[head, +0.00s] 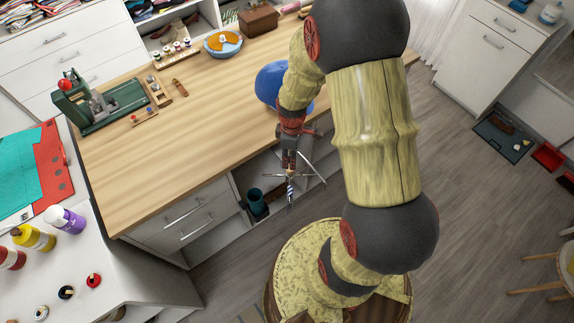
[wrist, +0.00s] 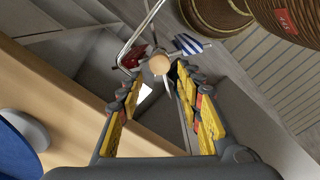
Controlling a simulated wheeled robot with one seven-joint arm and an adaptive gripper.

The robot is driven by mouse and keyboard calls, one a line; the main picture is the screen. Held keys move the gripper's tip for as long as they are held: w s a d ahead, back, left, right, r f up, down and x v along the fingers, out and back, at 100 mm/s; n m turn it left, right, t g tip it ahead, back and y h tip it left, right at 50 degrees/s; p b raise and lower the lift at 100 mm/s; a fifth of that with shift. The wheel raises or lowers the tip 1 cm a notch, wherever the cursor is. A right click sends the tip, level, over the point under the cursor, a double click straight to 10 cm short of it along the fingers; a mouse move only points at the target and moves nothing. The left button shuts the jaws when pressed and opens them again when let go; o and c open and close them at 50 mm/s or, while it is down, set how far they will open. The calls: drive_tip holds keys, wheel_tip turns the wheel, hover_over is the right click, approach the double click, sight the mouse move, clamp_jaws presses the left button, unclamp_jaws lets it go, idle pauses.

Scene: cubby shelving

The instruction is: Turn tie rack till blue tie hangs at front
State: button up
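The tie rack (wrist: 160,64) has a round wooden knob at its centre and thin metal arms spreading out, below the desk edge. In the head view the rack's arms (head: 308,178) show just under my gripper (head: 289,163). A blue-and-white striped tie (wrist: 190,44) hangs from an arm at the upper right of the knob in the wrist view; it also shows in the head view (head: 290,191). A dark red tie (wrist: 134,56) hangs left of the knob. My gripper (wrist: 158,82) is open, with the knob between or just past its fingertips; contact is unclear.
The wooden desk (head: 190,130) lies beside my gripper, with a blue cap (head: 268,84) near its edge. Below are open cubbies with a dark teal cup (head: 256,197).

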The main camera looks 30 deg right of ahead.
sight(290, 173)
wheel_tip(290, 173, down, 8)
drive_tip(key=shift+r+b, duration=0.15)
drive_tip(key=shift+b, duration=0.7)
drive_tip(key=c, duration=0.4)
clamp_jaws()
